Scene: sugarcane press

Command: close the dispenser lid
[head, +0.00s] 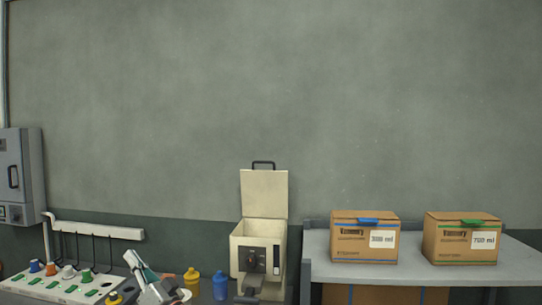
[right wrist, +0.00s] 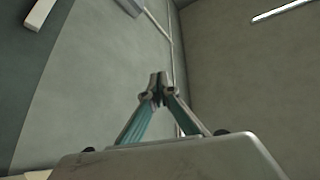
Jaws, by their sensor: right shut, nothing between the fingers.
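The dispenser (head: 259,264) is a cream box with a dark front panel and knob, low in the middle of the head view. Its lid (head: 264,194) stands open and upright at the back, with a dark handle on its top edge. My right gripper (head: 132,257) is at the lower left of the head view, to the left of the dispenser and apart from it. In the right wrist view its fingers (right wrist: 157,78) meet at the tips, shut with nothing between them. The dispenser and lid do not show in that view. My left gripper is not in view.
A yellow bottle (head: 191,282) and a blue bottle (head: 220,286) stand between my right gripper and the dispenser. A white rack (head: 30,287) with coloured caps is at the far left. Two cardboard boxes (head: 350,246) (head: 450,249) stand on a grey table (head: 320,270) to the right.

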